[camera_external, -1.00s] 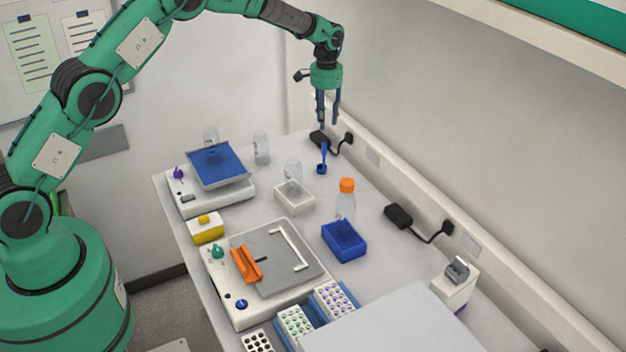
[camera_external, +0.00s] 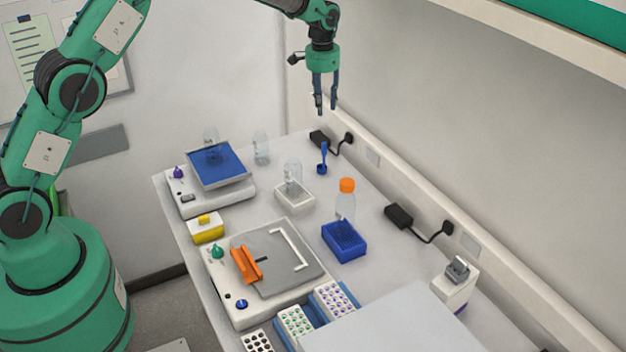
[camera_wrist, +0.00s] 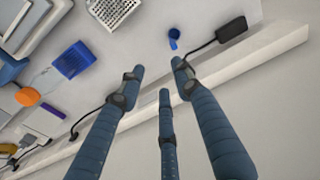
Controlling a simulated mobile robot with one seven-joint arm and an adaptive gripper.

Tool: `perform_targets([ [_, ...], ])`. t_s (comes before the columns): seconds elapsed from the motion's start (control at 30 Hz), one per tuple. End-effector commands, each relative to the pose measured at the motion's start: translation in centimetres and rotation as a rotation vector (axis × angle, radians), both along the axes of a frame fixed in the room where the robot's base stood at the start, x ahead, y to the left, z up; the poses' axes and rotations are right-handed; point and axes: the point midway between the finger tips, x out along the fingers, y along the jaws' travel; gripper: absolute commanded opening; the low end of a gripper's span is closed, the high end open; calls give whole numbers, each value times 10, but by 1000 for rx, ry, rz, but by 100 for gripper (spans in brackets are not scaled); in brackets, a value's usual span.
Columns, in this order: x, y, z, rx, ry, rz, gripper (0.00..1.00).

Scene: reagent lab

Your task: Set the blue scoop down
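The blue scoop (camera_external: 322,160) is on the bench near its back edge, with its handle pointing up in the external view. It also shows in the wrist view (camera_wrist: 174,38), near the top, beyond the fingertips. My gripper (camera_external: 326,108) is above the scoop and apart from it. Its fingers are spread with nothing between them, as the wrist view (camera_wrist: 158,80) also shows.
A black power adapter (camera_external: 319,139) with a cable lies just behind the scoop by the wall trunking. A white rack (camera_external: 294,199) with a bottle, a blue rack (camera_external: 345,243) and an orange-capped bottle (camera_external: 346,200) stand nearer. Bare bench surrounds the scoop's front.

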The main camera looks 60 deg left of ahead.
Motion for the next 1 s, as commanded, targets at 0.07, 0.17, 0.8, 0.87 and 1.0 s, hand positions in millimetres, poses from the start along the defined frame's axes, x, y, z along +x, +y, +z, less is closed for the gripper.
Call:
perform_targets([
  [0.07, -11, -10, 27, 4, -16, -6, 34],
  [0.17, -26, -22, 55, 7, -33, -13, 34],
  [0.8, -138, -91, 185, 23, -125, -53, 34],
  [0.87, -151, -97, 195, 24, -135, -57, 34],
  [1.0, -184, -113, 218, 26, -158, -67, 34],
])
